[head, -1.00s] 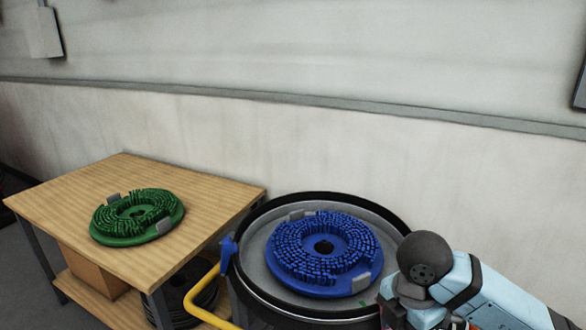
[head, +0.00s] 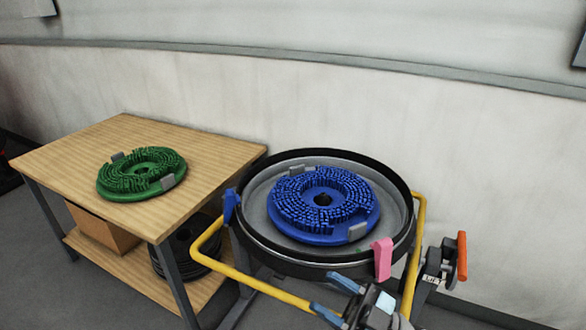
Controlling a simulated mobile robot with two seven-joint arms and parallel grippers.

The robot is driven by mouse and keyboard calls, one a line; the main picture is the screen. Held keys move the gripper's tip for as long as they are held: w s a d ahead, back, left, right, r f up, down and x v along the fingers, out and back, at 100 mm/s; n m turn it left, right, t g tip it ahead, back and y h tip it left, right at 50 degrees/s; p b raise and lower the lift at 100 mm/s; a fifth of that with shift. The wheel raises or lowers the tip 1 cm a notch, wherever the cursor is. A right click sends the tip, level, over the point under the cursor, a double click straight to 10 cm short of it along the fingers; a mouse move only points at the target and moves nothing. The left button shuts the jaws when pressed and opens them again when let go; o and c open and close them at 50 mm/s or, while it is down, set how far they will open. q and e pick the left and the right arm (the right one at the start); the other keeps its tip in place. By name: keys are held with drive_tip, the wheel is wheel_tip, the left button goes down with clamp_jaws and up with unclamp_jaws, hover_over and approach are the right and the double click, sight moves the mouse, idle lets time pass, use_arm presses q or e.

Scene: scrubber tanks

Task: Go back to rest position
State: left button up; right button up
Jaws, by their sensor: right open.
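My right gripper (head: 325,293) is at the bottom edge of the head view, below and in front of the drum. Its two blue-tipped fingers are spread apart with nothing between them. A blue round brush (head: 290,213) lies bristles up inside the open round drum (head: 262,233), apart from the gripper. A green round brush (head: 127,188) lies on the wooden table (head: 215,150) at the left. My left gripper is out of view.
A yellow tubular frame (head: 270,290) surrounds the drum. A pink clip (head: 382,259) and a blue clip (head: 231,206) sit on its rim. An orange-handled part (head: 462,256) stands at the right. A cardboard box (head: 103,230) and black discs (head: 180,258) are under the tabletop.

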drive_tip(key=d+f+m+t+h, duration=0.4)
drive_tip(key=d+f+m+h, duration=0.1)
drive_tip(key=f+m+h, duration=0.25)
drive_tip(key=d+f+m+t+h, duration=0.4)
drive_tip(key=f+m+h, duration=0.3)
drive_tip(key=f+h, duration=0.1)
drive_tip(key=s+d+f+m+g+h, duration=0.2)
drive_tip(key=s+d+f+g+h, duration=0.15)
drive_tip(key=s+f+g, duration=0.6)
use_arm(q)
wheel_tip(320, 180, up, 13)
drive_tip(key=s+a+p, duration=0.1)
drive_tip(key=p, duration=1.4)
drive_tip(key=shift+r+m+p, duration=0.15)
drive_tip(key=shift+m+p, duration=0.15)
drive_tip(key=shift+p, duration=0.1)
use_arm(e)
wheel_tip(320, 180, up, 9)
drive_tip(key=d+t, duration=0.1)
drive_tip(key=t, duration=0.2)
drive_tip(key=shift+s+r+n+t+y, duration=0.15)
drive_tip(key=shift+s+n+t+y, duration=0.1)
drive_tip(key=shift+n+t+y, duration=0.15)
drive_tip(key=shift+d, duration=0.1)
